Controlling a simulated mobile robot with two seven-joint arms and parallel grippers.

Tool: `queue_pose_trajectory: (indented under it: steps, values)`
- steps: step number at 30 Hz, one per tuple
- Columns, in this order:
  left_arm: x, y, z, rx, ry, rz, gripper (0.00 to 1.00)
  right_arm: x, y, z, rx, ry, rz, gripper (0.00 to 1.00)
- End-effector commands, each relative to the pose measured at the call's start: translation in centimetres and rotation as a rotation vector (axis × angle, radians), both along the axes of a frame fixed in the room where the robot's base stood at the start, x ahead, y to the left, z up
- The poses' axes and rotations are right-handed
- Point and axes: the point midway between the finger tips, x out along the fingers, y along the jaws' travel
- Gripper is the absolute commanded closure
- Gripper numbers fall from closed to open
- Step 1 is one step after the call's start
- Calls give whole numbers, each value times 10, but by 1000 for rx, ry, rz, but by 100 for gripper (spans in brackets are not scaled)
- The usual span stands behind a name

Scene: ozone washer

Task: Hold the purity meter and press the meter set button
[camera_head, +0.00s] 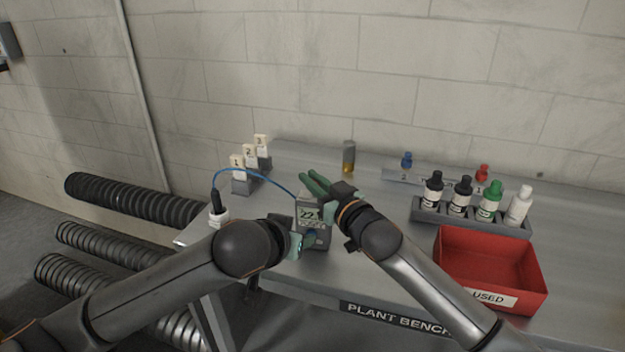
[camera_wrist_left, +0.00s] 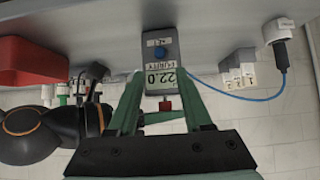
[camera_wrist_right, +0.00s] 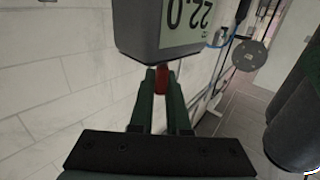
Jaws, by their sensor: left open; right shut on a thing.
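The purity meter (camera_head: 312,213) is a grey box with a lit display and stands upright over the front left of the bench. In the left wrist view the meter (camera_wrist_left: 159,78) shows 22.0 and a round blue button (camera_wrist_left: 160,52). My right gripper (camera_head: 309,182) is at the meter's top, shut on a small red part (camera_wrist_right: 161,77) there. My left gripper (camera_head: 302,238) is open at the meter's lower front, partly hidden by its own arm. In the left wrist view its fingers are apart, with the meter beyond and between the tips.
A blue cable runs from the meter to a plug in a white cup (camera_head: 219,217). Numbered holders (camera_head: 249,160) stand at the back left. A bottle rack (camera_head: 462,220) and a red USED bin (camera_head: 528,289) are to the right. A block-topped vial (camera_head: 348,158) stands behind.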

Motion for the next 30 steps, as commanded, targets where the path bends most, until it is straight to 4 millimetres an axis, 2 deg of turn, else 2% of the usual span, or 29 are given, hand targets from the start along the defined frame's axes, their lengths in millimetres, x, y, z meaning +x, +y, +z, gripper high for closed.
queue_pose_trajectory:
  steps: [8,21,30]
  values:
    - [0,0,0,0,0,0,50,0,0,-1,-1,1,0,100]
    - [0,0,0,0,0,0,98,0,0,-1,-1,1,0,100]
    - [0,0,0,0,0,0,100,0,0,-1,-1,1,0,100]
